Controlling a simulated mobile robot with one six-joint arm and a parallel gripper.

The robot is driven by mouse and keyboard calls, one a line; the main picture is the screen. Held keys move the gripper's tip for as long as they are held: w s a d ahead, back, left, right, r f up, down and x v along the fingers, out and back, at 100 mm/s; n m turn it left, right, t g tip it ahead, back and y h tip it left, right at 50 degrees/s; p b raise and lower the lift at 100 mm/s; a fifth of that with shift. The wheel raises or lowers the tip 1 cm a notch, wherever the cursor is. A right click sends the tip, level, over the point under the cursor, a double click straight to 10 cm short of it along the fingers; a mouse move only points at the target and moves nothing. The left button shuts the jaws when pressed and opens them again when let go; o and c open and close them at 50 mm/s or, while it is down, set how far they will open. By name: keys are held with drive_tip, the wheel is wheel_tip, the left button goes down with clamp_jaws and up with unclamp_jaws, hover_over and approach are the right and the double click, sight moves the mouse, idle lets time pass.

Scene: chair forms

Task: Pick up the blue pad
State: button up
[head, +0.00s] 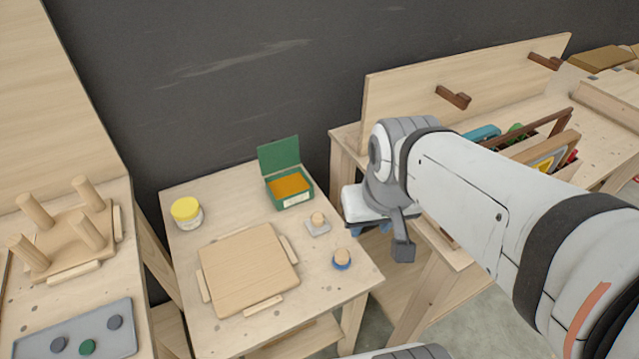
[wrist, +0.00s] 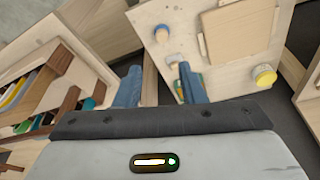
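A round blue pad with a wooden knob on top (head: 342,263) sits on the middle table near its right front edge. It also shows at the top of the wrist view (wrist: 161,35). My gripper (wrist: 160,68) has its two blue fingers spread apart, with nothing held between them. In the head view my gripper (head: 368,230) is up and to the right of the blue pad, around the table's right edge, apart from it. Its fingers are mostly hidden there by my wrist.
A grey block with a similar knob (head: 318,226) stands behind the pad. A wooden board (head: 248,272), an open green box (head: 290,199) and a yellow-lidded jar (head: 187,213) share the table. A grey tray (head: 25,335) with small discs lies left. A bench (head: 349,139) stands right.

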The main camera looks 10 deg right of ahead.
sight(342, 252)
drive_tip(key=shift+s+r, duration=0.1)
drive_tip(key=shift+s, duration=0.05)
drive_tip(key=shift+o, duration=0.4)
drive_tip(key=shift+o, duration=0.7)
drive_tip(key=shift+w+f, duration=0.25)
drive_tip(key=o, duration=0.5)
drive_tip(key=w+f+g+b, duration=0.1)
drive_tip(key=w+f+b, duration=0.3)
drive_tip(key=f, duration=0.3)
drive_tip(key=w+f+g+b, duration=0.1)
drive_tip(key=w+f+b, duration=0.3)
drive_tip(key=f, duration=0.4)
drive_tip(key=w+f+g+b, duration=0.1)
drive_tip(key=w+f+b, duration=0.3)
drive_tip(key=f, duration=0.3)
drive_tip(key=shift+w+f+b, duration=0.3)
drive_tip(key=shift+w+b, duration=0.05)
drive_tip(key=shift+w, duration=0.45)
drive_tip(key=shift+o, duration=0.2)
drive_tip(key=shift+w+f, duration=0.15)
drive_tip(key=shift+f, duration=0.2)
drive_tip(key=shift+w+f+b, duration=0.1)
drive_tip(key=shift+f+b, duration=0.3)
drive_tip(key=shift+f, duration=3.35)
